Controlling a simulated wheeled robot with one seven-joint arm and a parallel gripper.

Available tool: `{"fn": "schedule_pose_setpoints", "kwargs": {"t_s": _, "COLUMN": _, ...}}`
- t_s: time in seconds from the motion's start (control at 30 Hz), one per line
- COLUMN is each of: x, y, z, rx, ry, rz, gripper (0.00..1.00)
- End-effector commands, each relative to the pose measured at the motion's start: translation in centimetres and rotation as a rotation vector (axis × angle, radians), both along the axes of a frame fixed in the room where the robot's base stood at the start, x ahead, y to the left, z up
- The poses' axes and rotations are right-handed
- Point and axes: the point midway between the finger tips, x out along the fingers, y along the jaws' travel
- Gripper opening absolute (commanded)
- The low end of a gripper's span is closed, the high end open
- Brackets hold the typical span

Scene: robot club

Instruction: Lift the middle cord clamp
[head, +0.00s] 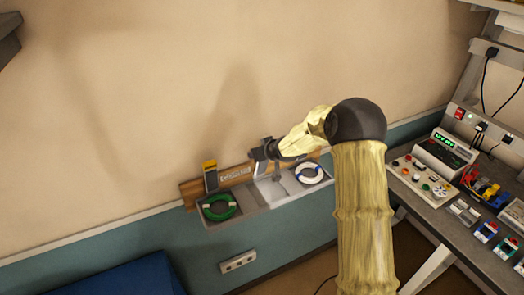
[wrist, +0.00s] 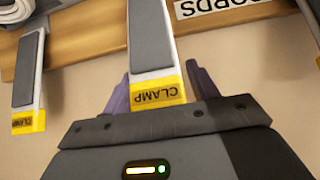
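The middle cord clamp (wrist: 150,45) is a pale grey lever with a yellow end marked CLAMP, on a wooden rail (wrist: 85,45). In the wrist view its yellow end lies between the two purple fingers of my gripper (wrist: 160,90), which is open, one finger on each side. I cannot tell whether either finger touches it. In the head view my gripper (head: 262,153) is at the middle of the rail and hides most of this clamp. Another clamp (wrist: 30,75) is at the left of the wrist view. A yellow-topped clamp (head: 210,177) stands at the rail's left end in the head view.
Below the rail is a grey tray (head: 255,207) with a green cord coil (head: 220,208) at left and a blue-and-white coil (head: 310,173) at right. A CORDS label (wrist: 215,6) is on the rail. A bench (head: 435,197) with electronics stands at right.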

Motion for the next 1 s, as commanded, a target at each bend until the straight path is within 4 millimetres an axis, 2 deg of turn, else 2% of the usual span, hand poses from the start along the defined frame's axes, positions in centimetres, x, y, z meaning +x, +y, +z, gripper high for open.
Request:
{"fn": "schedule_pose_setpoints", "kwargs": {"t_s": 0.47, "x": -0.4, "y": -0.3, "z": 0.7, "rx": 0.001, "ry": -0.006, "rz": -0.002, "gripper": 0.65}}
{"fn": "schedule_pose_setpoints", "kwargs": {"t_s": 0.67, "x": -2.0, "y": -1.1, "z": 2.1, "rx": 0.0, "ry": -0.008, "rz": -0.002, "gripper": 0.65}}
{"fn": "schedule_pose_setpoints", "kwargs": {"t_s": 1.0, "x": -6.2, "y": -3.2, "z": 5.8, "rx": -0.001, "ry": -0.006, "rz": -0.005, "gripper": 0.65}}
